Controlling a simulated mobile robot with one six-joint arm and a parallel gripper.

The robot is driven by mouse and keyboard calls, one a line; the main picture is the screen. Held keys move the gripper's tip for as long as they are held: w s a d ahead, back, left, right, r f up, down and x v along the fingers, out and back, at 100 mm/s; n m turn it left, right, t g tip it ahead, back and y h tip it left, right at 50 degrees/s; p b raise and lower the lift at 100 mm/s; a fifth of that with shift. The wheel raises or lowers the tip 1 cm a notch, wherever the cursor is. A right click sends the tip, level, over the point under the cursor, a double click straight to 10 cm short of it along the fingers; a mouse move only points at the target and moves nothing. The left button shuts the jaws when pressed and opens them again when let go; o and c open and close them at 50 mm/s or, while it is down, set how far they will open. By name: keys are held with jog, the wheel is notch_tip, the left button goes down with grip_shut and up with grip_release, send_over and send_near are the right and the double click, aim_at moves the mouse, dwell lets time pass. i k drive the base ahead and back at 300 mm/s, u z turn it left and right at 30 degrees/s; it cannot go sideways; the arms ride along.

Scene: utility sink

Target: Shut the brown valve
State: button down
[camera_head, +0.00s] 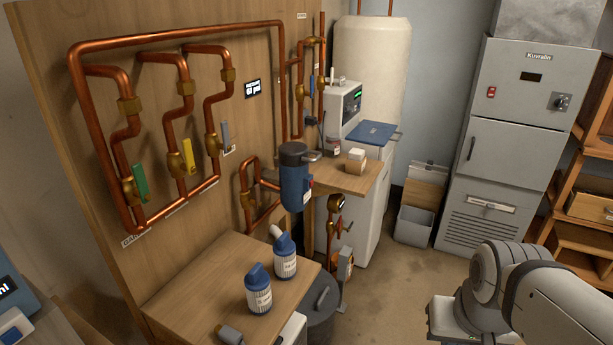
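I cannot pick out a clearly brown valve handle. On the wooden panel, copper pipes carry brass valves with a green handle (140,182), a yellow handle (188,156) and a grey handle (225,135). These three handles stand roughly upright, along their pipes. Further right, a blue-grey handle (312,86) sits on the narrower pipe group. A small red handle (345,226) is low down below the wooden shelf. Part of my arm shows at the lower right, well away from the panel. My gripper is not in view.
A wooden counter (205,275) below the panel holds two blue-capped bottles (258,290). A blue canister (294,178) hangs in front of the pipes. A wooden shelf (350,176) juts out beside it. Clear floor (400,295) lies between the counter and my arm.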

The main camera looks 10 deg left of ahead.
aim_at(258, 202)
jog(key=u, duration=0.1)
jog(key=i, duration=0.95)
jog(key=z, duration=0.05)
